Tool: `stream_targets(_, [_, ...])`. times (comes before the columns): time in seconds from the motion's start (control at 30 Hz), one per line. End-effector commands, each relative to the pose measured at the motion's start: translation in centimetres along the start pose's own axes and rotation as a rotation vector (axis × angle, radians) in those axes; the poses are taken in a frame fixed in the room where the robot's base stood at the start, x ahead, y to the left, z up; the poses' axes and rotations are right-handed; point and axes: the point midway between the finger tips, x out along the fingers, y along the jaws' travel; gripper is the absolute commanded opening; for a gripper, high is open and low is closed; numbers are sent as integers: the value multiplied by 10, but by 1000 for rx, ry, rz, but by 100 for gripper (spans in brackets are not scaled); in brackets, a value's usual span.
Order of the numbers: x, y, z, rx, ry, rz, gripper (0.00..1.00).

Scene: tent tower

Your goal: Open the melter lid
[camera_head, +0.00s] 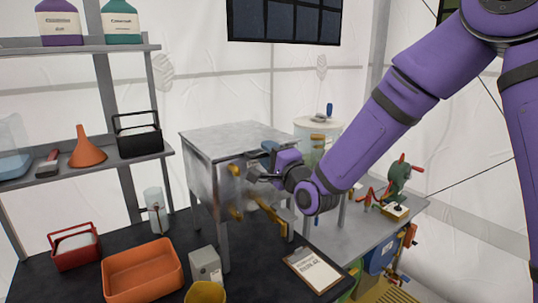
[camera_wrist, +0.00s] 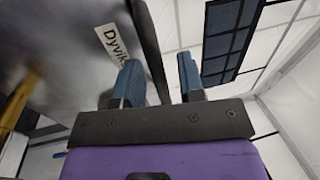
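A grey metal box on legs (camera_head: 207,180) stands on the dark bench, with a flat top (camera_head: 240,138) and yellow fittings (camera_head: 236,206) on its front. Behind it is a pale round vessel with a lid (camera_head: 318,124) and a blue-handled part on top. I cannot tell for certain which of the two is the melter. My gripper (camera_head: 262,160) is at the box's right front edge. In the wrist view my gripper (camera_wrist: 160,82) has its two blue fingers apart, and the edge of a grey metal panel (camera_wrist: 75,45) with a "Dyvik" label runs between them. Contact is unclear.
An orange tray (camera_head: 143,272), a red caddy (camera_head: 74,246) and a clipboard (camera_head: 313,268) lie on the bench. A shelf at left holds an orange funnel (camera_head: 88,148) and a black caddy (camera_head: 138,138). A green crank device (camera_head: 398,178) stands at right.

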Motion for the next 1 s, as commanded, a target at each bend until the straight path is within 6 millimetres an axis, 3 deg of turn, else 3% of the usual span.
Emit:
stream_targets(0.03, [0,0,0,0,0,0,29])
stream_targets(0.17, [0,0,0,0,0,0,0])
stream_targets(0.63, [2,-13,-1,-3,1,31,0])
stream_targets(1.0, [21,-68,-1,-4,2,197,0])
